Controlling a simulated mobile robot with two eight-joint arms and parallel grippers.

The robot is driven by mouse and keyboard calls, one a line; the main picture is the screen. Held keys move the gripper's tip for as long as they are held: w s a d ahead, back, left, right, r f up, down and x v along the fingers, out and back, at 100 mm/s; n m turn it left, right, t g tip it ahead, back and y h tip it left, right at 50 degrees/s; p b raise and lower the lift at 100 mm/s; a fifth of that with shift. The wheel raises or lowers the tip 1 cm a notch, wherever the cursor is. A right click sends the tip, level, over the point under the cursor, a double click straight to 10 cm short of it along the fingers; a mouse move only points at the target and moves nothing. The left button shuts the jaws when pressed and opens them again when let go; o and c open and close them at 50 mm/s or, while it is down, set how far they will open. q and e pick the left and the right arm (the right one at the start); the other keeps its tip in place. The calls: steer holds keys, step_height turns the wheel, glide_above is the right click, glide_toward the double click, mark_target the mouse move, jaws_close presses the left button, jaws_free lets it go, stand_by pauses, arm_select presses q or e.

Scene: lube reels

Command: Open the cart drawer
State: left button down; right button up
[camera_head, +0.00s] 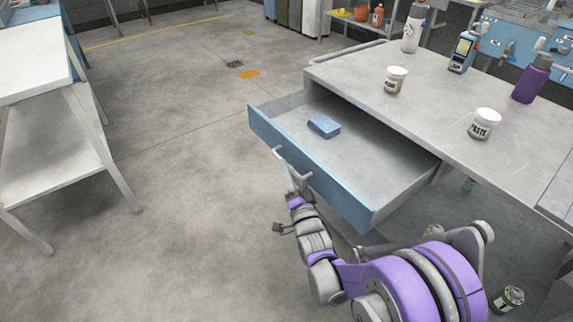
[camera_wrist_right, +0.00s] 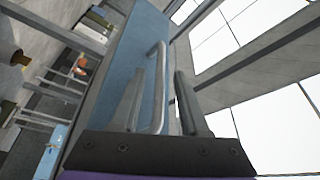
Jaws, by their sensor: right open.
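The cart (camera_head: 445,112) has a grey metal top, and its blue-fronted drawer (camera_head: 335,188) stands well out from under it. Inside the drawer lies a small blue block-like item (camera_head: 323,126). My right gripper (camera_head: 289,174) is at the bar handle (camera_head: 305,178) on the drawer front. In the right wrist view, the handle (camera_wrist_right: 160,95) shows between the two fingers of my right gripper (camera_wrist_right: 160,82), which are apart. Gaps show beside the handle; contact with a finger cannot be told. My left gripper is not in view.
A pale table (camera_head: 45,165) is at left. The floor between is open. A green can (camera_head: 508,298) lies at lower right.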

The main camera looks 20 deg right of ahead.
steer(key=v, duration=0.8)
steer(key=shift+s, duration=0.3)
steer(key=s+f+n+g, duration=0.3)
steer(key=s+n+g, duration=0.15)
steer(key=s, duration=0.35)
steer(key=s+f+n+g, duration=0.3)
steer(key=s+g, duration=0.3)
steer(key=s, duration=0.3)
steer(key=s+f+n+g, duration=0.3)
steer(key=s+n+g, duration=0.15)
steer(key=s, duration=0.35)
arm_select(q)
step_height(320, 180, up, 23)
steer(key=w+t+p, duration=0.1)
steer(key=p, duration=1.9)
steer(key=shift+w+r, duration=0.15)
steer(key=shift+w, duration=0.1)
arm_select(e)
step_height(320, 180, up, 24)
steer(key=shift+w+f, duration=0.15)
steer(key=shift+w, duration=0.05)
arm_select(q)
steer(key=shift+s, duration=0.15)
arm_select(e)
steer(key=shift+s+d, duration=0.1)
steer(key=shift+s, duration=0.05)
